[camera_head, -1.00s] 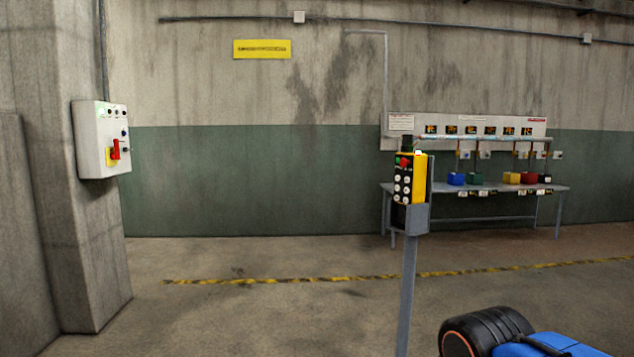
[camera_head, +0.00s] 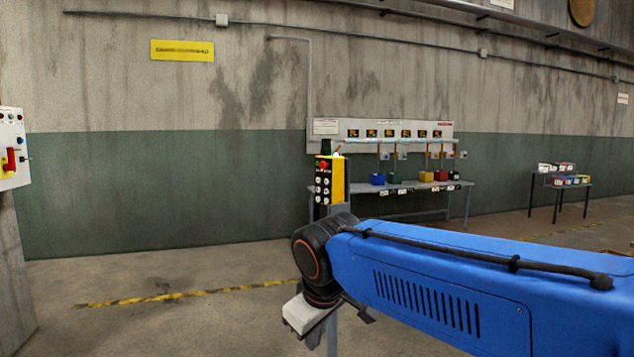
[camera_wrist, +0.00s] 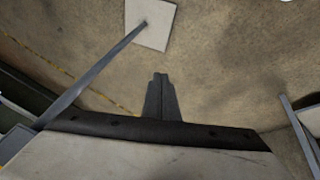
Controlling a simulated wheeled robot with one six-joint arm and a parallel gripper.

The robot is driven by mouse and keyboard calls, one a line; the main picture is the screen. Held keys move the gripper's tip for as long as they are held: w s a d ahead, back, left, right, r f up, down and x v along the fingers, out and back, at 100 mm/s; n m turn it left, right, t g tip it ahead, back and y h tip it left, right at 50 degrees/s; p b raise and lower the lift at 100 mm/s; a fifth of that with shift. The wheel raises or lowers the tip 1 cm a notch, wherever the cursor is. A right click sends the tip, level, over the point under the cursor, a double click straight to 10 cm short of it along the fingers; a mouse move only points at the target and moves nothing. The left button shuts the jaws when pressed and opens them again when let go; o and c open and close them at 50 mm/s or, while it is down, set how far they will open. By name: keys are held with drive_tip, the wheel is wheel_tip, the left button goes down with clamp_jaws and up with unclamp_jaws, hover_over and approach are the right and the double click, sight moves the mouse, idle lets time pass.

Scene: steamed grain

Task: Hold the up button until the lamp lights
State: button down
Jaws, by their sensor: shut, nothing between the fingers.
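The button box (camera_head: 322,183) is yellow and black and stands on a grey post. It has a red button near its top and several white buttons below; their markings are too small to read, so I cannot tell which is up. A dark cap-like part (camera_head: 326,147) sits on top, with a small pale bright spot beside it. My gripper (camera_wrist: 160,76) is shut and empty, pointing over the floor in the wrist view. In the head view my arm is in front of the post, below the box. The post (camera_wrist: 90,76) also shows at the left in the wrist view, apart from the fingers.
The post's square base plate (camera_wrist: 150,22) lies on the floor. A workbench (camera_head: 425,187) with coloured bins stands behind the box, and another small table (camera_head: 562,183) at the far right. A wall box (camera_head: 10,148) with a red handle is at the left. The floor at left is clear.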

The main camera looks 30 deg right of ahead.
sight(318, 180)
drive_tip(key=w+d+r+n+h, duration=0.2)
drive_tip(key=w+d+r, duration=0.1)
drive_tip(key=w+r, duration=0.5)
drive_tip(key=w+d+r+n+h, duration=0.2)
drive_tip(key=w+d+r, duration=0.1)
drive_tip(key=w+r, duration=0.6)
drive_tip(key=w+d+r+n+h, duration=0.2)
drive_tip(key=w+r, duration=0.6)
drive_tip(key=w, duration=0.5)
drive_tip(key=shift+w+d+r+h, duration=0.15)
drive_tip(key=shift+d+r+h, duration=0.2)
drive_tip(key=shift+d, duration=0.4)
drive_tip(key=w+d, duration=0.1)
drive_tip(key=d, duration=0.7)
drive_tip(key=shift+d, duration=0.4)
drive_tip(key=shift+d, duration=0.15)
drive_tip(key=shift+d, duration=0.25)
